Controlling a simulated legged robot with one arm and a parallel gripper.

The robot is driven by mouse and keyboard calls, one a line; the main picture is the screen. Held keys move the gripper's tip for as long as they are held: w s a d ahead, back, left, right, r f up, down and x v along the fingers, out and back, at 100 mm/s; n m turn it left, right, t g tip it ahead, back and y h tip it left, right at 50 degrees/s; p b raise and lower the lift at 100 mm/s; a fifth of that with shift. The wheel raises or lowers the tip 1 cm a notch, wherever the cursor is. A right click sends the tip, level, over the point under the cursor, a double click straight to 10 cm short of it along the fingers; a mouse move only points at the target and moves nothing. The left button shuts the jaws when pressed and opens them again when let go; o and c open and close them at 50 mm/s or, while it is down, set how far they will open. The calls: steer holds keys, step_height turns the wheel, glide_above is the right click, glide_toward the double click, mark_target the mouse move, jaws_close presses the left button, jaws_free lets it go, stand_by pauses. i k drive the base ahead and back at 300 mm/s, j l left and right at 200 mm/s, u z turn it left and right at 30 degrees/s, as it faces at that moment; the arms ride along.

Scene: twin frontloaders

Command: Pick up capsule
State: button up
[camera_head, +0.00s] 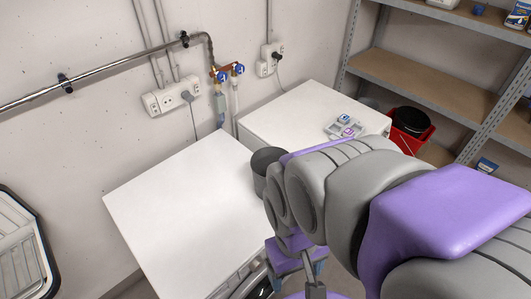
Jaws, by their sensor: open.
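A small grey compartment tray (331,129) lies on the far white machine top. It holds small items: a white and blue one (344,118) and a white and purple one (348,132). These look like capsules, but they are too small to be sure. My gripper (297,272) shows in part at the bottom centre, low in front of the near machine and well apart from the tray. Its jaws are open, and no object shows between them. My arm hides part of the view around it.
The near white top (180,205) is otherwise clear. A red bucket (408,140) with a black one inside stands right of the far machine, before metal shelves (415,82). Pipes and sockets line the wall.

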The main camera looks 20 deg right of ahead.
mark_target(343, 118)
steer(key=z, duration=1.25)
